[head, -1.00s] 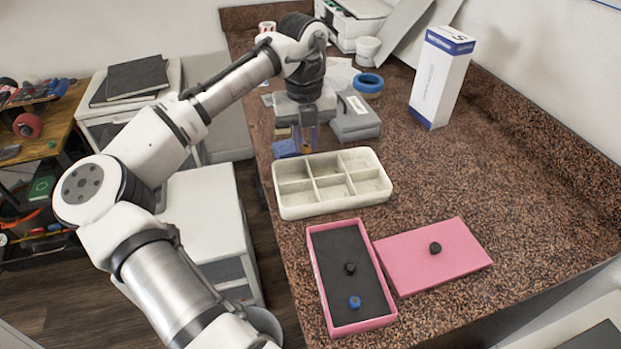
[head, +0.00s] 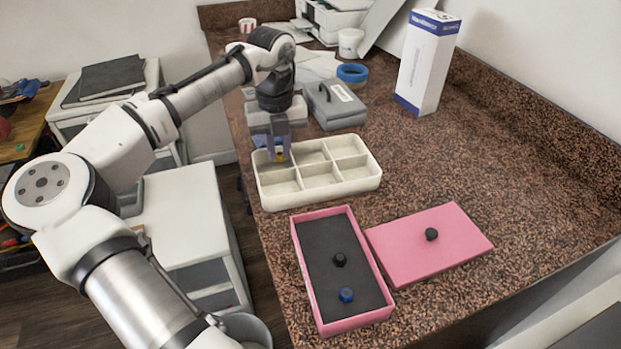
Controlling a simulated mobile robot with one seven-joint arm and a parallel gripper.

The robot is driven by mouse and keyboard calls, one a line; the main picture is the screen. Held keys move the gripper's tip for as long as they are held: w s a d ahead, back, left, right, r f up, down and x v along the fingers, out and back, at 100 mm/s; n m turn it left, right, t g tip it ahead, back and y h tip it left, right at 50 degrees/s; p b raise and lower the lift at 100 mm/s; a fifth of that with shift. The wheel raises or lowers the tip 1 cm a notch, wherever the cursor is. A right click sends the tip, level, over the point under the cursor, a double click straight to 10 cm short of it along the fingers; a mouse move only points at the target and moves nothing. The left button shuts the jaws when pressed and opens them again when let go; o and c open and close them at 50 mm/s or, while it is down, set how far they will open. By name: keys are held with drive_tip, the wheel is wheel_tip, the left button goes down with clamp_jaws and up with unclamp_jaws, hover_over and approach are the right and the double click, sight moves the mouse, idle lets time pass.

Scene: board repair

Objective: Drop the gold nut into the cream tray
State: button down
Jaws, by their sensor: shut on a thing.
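My gripper (head: 279,156) hangs above the back left compartment of the cream tray (head: 318,199). It is shut on the gold nut (head: 279,154), a small yellowish spot between the fingertips. The fingers partly hide the nut. The tray has several compartments in two rows, and those I can see into look empty. Whether the fingertips are below the tray's rim I cannot tell.
A pink box (head: 303,262) with dark lining holds a black knob (head: 339,259) and a blue nut (head: 346,294). Its pink lid (head: 455,240) bears another black knob (head: 431,234). A grey case (head: 335,105), blue tape roll (head: 352,72) and tall white box (head: 426,65) stand behind. The right counter is clear.

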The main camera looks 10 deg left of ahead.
drive_tip(key=shift+f, duration=0.15)
drive_tip(key=c, duration=1.3)
unclamp_jaws()
wheel_tip(320, 180, up, 14)
drive_tip(key=shift+f, duration=0.1)
